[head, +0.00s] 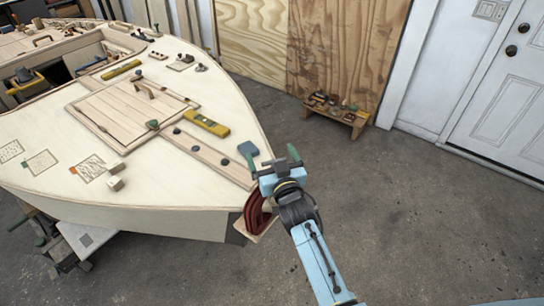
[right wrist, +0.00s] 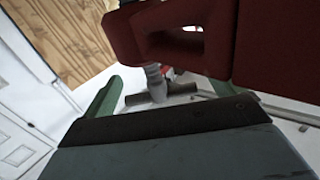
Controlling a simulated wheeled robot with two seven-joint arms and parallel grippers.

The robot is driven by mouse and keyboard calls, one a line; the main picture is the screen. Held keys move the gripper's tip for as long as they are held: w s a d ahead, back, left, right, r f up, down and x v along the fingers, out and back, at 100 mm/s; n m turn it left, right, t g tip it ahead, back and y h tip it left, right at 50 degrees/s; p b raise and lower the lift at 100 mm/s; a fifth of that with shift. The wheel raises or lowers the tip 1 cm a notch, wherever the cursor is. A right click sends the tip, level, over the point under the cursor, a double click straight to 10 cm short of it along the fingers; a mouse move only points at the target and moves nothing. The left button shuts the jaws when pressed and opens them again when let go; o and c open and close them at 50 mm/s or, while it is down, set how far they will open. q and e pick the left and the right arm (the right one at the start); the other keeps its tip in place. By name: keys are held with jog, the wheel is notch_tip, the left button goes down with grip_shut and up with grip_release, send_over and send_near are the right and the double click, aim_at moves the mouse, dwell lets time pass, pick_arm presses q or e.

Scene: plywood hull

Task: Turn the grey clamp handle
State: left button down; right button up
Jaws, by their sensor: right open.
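A dark red clamp (head: 257,215) sits at the tip of the hull's bow. In the right wrist view its red frame (right wrist: 185,55) fills the top. Below the frame, a grey clamp handle (right wrist: 158,92), a crossbar on a short grey screw, shows between my green fingers. In the head view the handle cannot be made out behind my right gripper. My right gripper (head: 273,160) is open at the bow's edge, one finger on each side of the handle in the wrist view. I cannot tell whether a finger touches it. My left gripper is out of view.
The hull's deck (head: 120,200) lies to the left, with a yellow level (head: 207,124), a hatch cover (head: 130,108), small wood blocks (head: 115,183) and several dark knobs on it. A low wooden bench (head: 335,115) stands by the plywood wall. The concrete floor at right is clear.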

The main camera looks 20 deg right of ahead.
jog(key=c, duration=1)
jog(key=shift+o, duration=0.2)
jog(key=shift+y, duration=0.3)
